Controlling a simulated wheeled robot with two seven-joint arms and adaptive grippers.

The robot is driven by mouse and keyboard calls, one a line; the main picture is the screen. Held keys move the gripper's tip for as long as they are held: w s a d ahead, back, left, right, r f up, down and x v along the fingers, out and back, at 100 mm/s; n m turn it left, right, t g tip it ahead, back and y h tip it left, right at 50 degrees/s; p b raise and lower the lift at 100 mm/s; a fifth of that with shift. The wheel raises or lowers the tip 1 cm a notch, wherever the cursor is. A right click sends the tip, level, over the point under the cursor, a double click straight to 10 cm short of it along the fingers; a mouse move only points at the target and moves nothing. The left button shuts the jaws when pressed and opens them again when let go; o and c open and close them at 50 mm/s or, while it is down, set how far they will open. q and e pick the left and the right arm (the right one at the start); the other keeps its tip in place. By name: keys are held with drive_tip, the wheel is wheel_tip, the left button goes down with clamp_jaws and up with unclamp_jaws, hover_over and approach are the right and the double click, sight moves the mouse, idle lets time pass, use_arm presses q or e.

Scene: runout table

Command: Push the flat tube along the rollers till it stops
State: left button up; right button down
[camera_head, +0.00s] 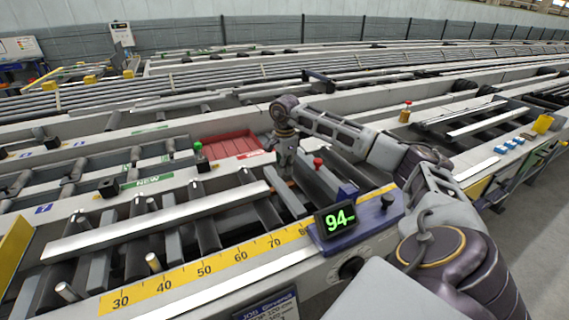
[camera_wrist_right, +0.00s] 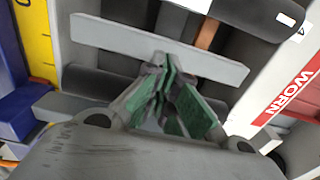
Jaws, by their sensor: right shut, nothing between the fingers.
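The flat tube (camera_head: 156,219) is a long pale metal bar lying along the dark rollers in the head view, running beside the yellow scale. Its right end lies just left of my right gripper (camera_head: 287,176). In the right wrist view, what looks like the tube's end (camera_wrist_right: 195,4) shows at the top edge. My right gripper (camera_wrist_right: 168,100) has green finger pads, is shut and empty, and points down over the rollers. A grey crossbar (camera_wrist_right: 110,33) lies beyond its tips. I cannot tell whether the gripper touches the tube. My left gripper is not in view.
A yellow scale (camera_head: 195,273) runs along the near rail. A blue block with a green "94" display (camera_head: 339,220) stands at its right.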

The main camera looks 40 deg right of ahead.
sight(245, 191)
wheel_tip(245, 191, down, 5)
drive_tip(key=shift+r, duration=0.1)
drive_tip(key=shift+w+a+r, duration=0.1)
drive_tip(key=shift+w+a, duration=0.1)
drive_tip(key=shift+a, duration=0.35)
drive_tip(key=shift+w+a+r, duration=0.1)
drive_tip(key=shift+w+a, duration=0.05)
drive_tip(key=shift+a, duration=0.35)
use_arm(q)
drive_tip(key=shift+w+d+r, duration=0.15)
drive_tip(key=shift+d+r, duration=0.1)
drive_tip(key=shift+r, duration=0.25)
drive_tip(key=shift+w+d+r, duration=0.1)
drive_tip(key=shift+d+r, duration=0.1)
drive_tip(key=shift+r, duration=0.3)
use_arm(e)
drive_tip(key=shift+w+a, duration=0.25)
drive_tip(key=shift+a, duration=0.6)
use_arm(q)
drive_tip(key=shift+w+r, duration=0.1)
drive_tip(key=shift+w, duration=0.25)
use_arm(e)
drive_tip(key=shift+a, duration=0.2)
